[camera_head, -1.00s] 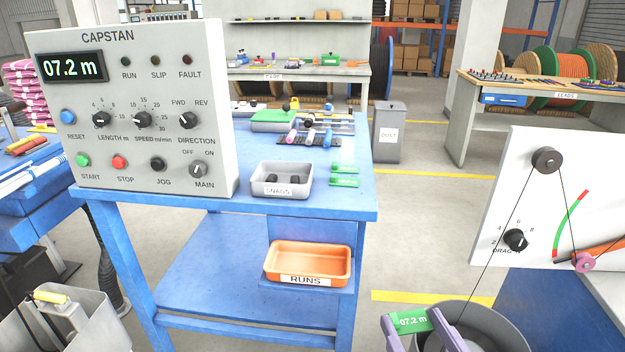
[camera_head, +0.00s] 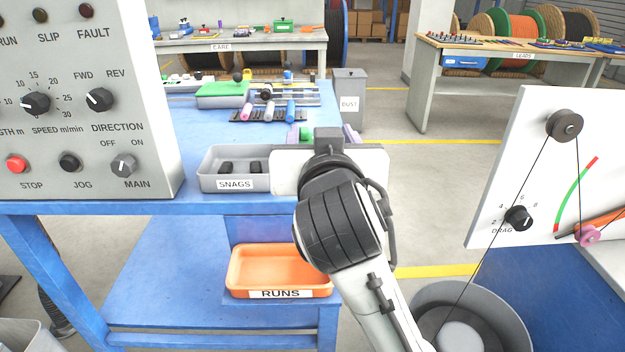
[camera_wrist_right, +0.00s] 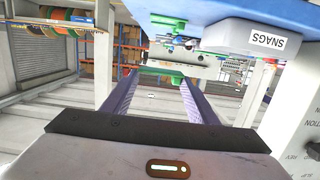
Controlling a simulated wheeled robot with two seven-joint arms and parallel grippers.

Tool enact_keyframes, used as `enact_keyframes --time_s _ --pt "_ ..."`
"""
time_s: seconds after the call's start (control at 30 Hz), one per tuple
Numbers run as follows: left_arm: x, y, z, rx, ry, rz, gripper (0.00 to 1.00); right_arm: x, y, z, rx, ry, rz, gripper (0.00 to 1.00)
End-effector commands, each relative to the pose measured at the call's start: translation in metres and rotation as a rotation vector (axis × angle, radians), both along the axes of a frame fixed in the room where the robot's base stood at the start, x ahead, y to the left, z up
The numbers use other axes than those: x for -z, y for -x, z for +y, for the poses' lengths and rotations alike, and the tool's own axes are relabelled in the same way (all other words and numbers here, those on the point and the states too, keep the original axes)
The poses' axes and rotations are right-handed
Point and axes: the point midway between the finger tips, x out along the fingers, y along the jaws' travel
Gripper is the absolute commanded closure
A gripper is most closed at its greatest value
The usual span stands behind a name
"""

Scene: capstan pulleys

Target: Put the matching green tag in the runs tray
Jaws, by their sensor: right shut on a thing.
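My right gripper (camera_head: 322,133) is in the air just right of the snags tray (camera_head: 207,180), its arm rising from the bottom of the head view. Its lavender fingers (camera_wrist_right: 163,84) are shut on a green tag (camera_wrist_right: 165,74), seen edge-on in the wrist view; a sliver of the tag (camera_head: 305,133) shows in the head view. Its writing cannot be read now; a second ago it read 07.2 m. The orange runs tray (camera_head: 280,268) looks empty on the lower shelf, below and left of the gripper. My left gripper is out of view.
The grey snags tray holds dark pieces at the blue bench's front edge. The capstan panel (camera_head: 85,110) stands at left, its display out of view. A white drag board (camera_head: 540,160) and a grey drum (camera_head: 470,310) stand at right. The wrist blocks part of the bench.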

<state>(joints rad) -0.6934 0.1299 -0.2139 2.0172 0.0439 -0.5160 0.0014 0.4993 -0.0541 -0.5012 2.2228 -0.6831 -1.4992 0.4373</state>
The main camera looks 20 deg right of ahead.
Motion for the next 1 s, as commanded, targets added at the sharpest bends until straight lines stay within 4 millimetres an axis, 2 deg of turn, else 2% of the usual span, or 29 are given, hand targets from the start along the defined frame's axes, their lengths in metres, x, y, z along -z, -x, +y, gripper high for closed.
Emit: enact_keyframes --time_s 0.13,0.43,0.7,0.87,1.0 --pt "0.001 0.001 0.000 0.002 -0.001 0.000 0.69 -0.009 -0.001 0.003 0.005 0.003 0.000 0.67" --pt "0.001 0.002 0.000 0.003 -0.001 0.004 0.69 -0.007 -0.001 0.003 0.005 0.003 0.002 0.67" --pt "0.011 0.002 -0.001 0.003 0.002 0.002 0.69 0.034 -0.001 0.002 0.007 0.007 0.004 0.67" --pt "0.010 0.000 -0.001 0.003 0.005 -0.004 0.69 0.049 0.000 0.002 0.006 0.006 0.003 0.67" --pt "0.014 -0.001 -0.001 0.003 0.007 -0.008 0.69 0.073 0.000 0.002 0.006 0.008 0.005 0.67"
